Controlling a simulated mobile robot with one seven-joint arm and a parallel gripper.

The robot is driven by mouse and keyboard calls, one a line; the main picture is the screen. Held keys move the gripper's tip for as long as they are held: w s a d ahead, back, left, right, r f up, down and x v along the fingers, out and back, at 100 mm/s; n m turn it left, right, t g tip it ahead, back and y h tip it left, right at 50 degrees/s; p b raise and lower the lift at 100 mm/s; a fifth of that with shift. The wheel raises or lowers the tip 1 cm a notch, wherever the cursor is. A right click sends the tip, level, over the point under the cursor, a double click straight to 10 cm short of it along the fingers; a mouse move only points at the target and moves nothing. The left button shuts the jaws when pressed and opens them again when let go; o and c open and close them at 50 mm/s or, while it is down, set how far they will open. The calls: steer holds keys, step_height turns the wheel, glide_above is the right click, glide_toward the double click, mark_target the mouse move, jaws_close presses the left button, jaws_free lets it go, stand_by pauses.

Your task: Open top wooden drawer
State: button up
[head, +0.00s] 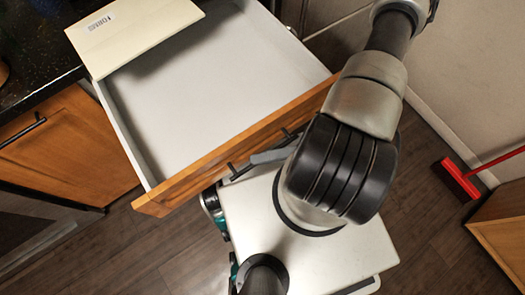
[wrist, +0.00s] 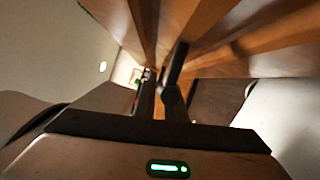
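The top wooden drawer (head: 172,192) is pulled far out in the head view. Its white inside is bare where it shows, and its wooden front runs along the near edge. A dark bar handle (head: 234,171) sits on that front. My gripper (head: 262,156) is at the handle, and my arm hides the handle's right part. In the wrist view my gripper's dark fingers (wrist: 158,98) reach toward a dark bar (wrist: 177,62) against wood, which looks like the handle. The fingers overlap it, so I cannot tell whether they are closed on it.
A pale board (head: 135,35) with a label lies over the drawer's far left corner. A black counter (head: 38,65) and a wooden cabinet door (head: 70,150) are at left. A red tool (head: 458,178) is on the floor at right. Dark floor shows free around my base.

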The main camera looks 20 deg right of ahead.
steer(key=o, duration=0.4)
steer(key=shift+c, duration=0.2)
steer(key=s+d+f, duration=0.1)
steer(key=s+d, duration=0.1)
steer(key=d, duration=1.5)
steer(key=shift+d+f+b, duration=0.15)
steer(key=shift+d+b, duration=0.05)
steer(key=shift+b, duration=0.1)
steer(key=shift+w, duration=0.15)
